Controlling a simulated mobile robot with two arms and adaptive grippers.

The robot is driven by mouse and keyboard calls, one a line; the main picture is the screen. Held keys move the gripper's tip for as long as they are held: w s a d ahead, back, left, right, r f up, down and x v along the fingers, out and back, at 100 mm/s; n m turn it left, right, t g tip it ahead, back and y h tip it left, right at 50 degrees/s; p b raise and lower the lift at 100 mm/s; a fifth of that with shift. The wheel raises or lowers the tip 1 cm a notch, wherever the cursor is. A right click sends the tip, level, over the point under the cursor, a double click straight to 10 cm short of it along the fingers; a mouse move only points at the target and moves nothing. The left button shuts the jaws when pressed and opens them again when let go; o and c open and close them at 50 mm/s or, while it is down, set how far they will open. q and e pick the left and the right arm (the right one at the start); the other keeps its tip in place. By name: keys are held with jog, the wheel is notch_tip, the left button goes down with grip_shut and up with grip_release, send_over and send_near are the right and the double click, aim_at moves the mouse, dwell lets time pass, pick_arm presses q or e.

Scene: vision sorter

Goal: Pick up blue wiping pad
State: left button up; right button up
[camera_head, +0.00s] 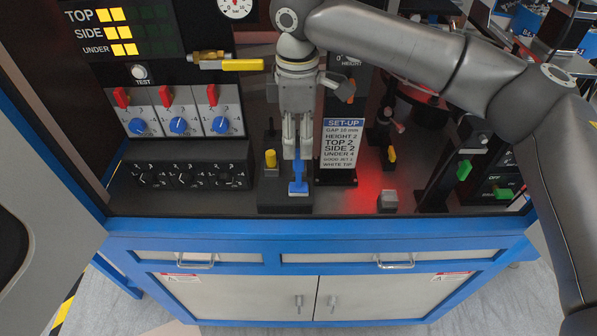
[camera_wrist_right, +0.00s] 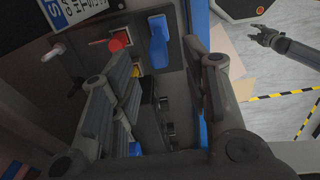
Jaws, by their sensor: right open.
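The blue wiping pad (camera_head: 298,187) has an upright blue handle and a flat foot. It rests on a dark block at the front of the bench, and shows in the right wrist view (camera_wrist_right: 158,46). My right gripper (camera_head: 296,150) points down just above and around the top of its handle. In the right wrist view its fingers are apart, with the pad seen between and beyond them. I cannot tell whether a finger touches it. My left gripper (camera_wrist_right: 262,37) shows small in the right wrist view, out over the floor, its fingers looking spread.
A yellow knob (camera_head: 270,158) stands close left of the pad. The SET-UP card (camera_head: 343,145) stands close right. Dial boxes (camera_head: 187,174) are further left. A grey button block (camera_head: 388,201) sits right on the red-lit bench. The blue front edge (camera_head: 310,228) is clear.

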aim_at(298, 151)
notch_tip(298, 151, down, 4)
jog(key=shift+d+r+p, duration=0.1)
jog(key=shift+r+p, duration=0.1)
jog(key=shift+p, duration=0.55)
jog(key=shift+f, duration=0.55)
jog(key=shift+w, duration=0.1)
jog(key=shift+c, duration=2.1)
jog(key=c, duration=0.5)
grip_shut()
pick_arm(q)
jog(key=shift+t, duration=0.4)
jog(key=w, duration=0.1)
jog(key=w+r, duration=0.2)
jog(key=shift+w+d, duration=0.15)
jog(key=shift+w, duration=0.25)
pick_arm(e)
jog(key=shift+r, duration=0.15)
